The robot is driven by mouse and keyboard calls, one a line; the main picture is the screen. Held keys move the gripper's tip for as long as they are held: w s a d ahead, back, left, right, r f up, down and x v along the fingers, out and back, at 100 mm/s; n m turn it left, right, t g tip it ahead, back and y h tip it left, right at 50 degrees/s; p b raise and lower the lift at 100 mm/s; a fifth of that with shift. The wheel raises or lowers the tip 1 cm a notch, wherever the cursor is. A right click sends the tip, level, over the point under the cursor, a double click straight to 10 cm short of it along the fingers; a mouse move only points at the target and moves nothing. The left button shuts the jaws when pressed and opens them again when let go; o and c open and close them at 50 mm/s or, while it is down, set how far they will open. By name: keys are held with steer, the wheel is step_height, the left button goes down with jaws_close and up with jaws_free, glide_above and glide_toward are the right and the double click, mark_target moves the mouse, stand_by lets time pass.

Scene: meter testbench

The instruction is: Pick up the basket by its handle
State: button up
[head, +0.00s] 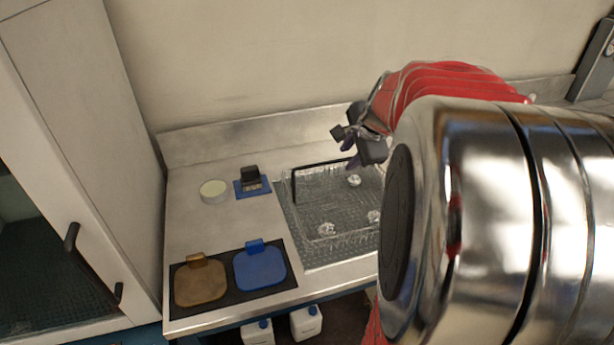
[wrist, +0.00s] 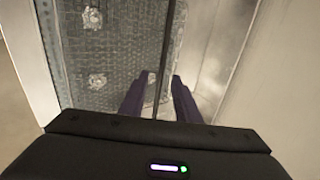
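The basket (head: 335,236) is a clear or wire-mesh box at the back right of the bench in the head view; my arm hides its right side. Its thin black handle (head: 318,164) stands up in an arch. In the wrist view the basket's mesh floor (wrist: 120,48) lies below, and the handle (wrist: 164,45) runs down the picture as a dark bar. My gripper (head: 348,148) is above the basket's back right part. In the wrist view its two dark fingers (wrist: 157,84) are apart, with the handle between them in the picture. How deep the handle sits between them is unclear.
Small clear glass-like pieces (head: 327,229) are in the basket. To its left are a round pale dish (head: 214,190) and a blue-black device (head: 251,183). A brown pad (head: 201,285) and a blue pad (head: 260,269) lie in front. The back wall (head: 270,60) is close behind.

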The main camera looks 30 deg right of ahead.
mark_target(346, 159)
steer(key=x, duration=0.4)
stand_by(0.5)
jaws_close()
steer(key=shift+d+r, duration=0.1)
stand_by(1.2)
